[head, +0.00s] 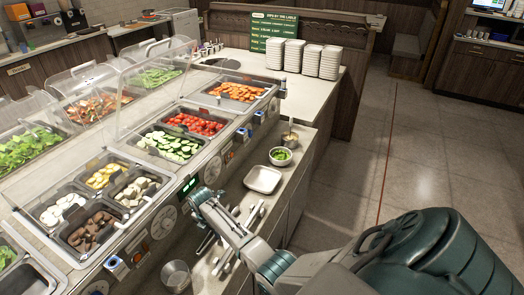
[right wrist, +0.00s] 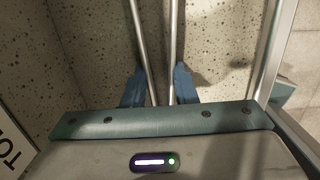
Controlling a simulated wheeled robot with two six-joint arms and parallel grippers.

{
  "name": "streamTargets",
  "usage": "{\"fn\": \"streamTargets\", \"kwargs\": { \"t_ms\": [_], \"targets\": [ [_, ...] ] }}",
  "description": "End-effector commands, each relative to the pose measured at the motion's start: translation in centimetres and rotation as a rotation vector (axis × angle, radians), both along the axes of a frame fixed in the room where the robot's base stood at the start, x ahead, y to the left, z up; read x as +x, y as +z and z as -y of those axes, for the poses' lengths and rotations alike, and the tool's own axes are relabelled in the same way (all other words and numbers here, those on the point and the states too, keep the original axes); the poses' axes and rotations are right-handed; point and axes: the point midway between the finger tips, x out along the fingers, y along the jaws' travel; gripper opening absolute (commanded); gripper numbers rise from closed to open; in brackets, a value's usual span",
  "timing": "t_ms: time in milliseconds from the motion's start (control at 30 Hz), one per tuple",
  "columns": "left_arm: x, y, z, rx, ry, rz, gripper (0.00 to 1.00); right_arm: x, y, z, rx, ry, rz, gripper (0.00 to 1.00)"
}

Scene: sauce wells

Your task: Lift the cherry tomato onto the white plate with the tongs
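Red cherry tomatoes (head: 195,123) fill a well in the middle of the salad bar. The white plate (head: 263,180) lies empty on the counter in front of the bar. My right gripper (head: 212,240) is low over the counter, left of and nearer than the plate. In the right wrist view, the tongs' two metal arms (right wrist: 173,40) run between its blue fingertips (right wrist: 158,82), which press close on their outer sides. The tongs' far ends are out of that view, and the arm partly hides them in the head view. My left gripper is not in view.
A clear guard (head: 135,90) stands over part of the bar. Wells of cucumber (head: 168,145) and carrot (head: 238,91) flank the tomatoes. A green-filled bowl (head: 280,156) stands behind the plate.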

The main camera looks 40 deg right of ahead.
Motion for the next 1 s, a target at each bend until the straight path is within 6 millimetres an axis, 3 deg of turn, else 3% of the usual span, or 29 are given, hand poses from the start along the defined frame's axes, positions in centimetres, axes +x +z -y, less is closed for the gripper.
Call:
{"fn": "streamTargets", "kwargs": {
  "t_ms": [167, 367, 433, 800, 1000],
  "targets": [
    [0.0, 0.5, 0.0, 0.0, 0.0, 0.0, 0.2, 0.0, 0.6, 0.0, -0.001, 0.0, 0.001, 0.22],
    [0.0, 3.0, 0.0, 0.0, 0.0, 0.0, 0.2, 0.0, 3.8, 0.0, 0.0, 0.0, 0.0, 0.22],
    [0.0, 2.3, 0.0, 0.0, 0.0, 0.0, 0.2, 0.1, 4.2, 0.0, 0.0, 0.0, 0.003, 0.22],
    [0.0, 2.2, 0.0, 0.0, 0.0, 0.0, 0.2, 0.1, 9.8, 0.0, 0.0, 0.0, 0.003, 0.22],
    [0.0, 2.2, 0.0, 0.0, 0.0, 0.0, 0.2, 0.0, 11.9, 0.0, 0.0, 0.0, 0.002, 0.22]
  ]
}}
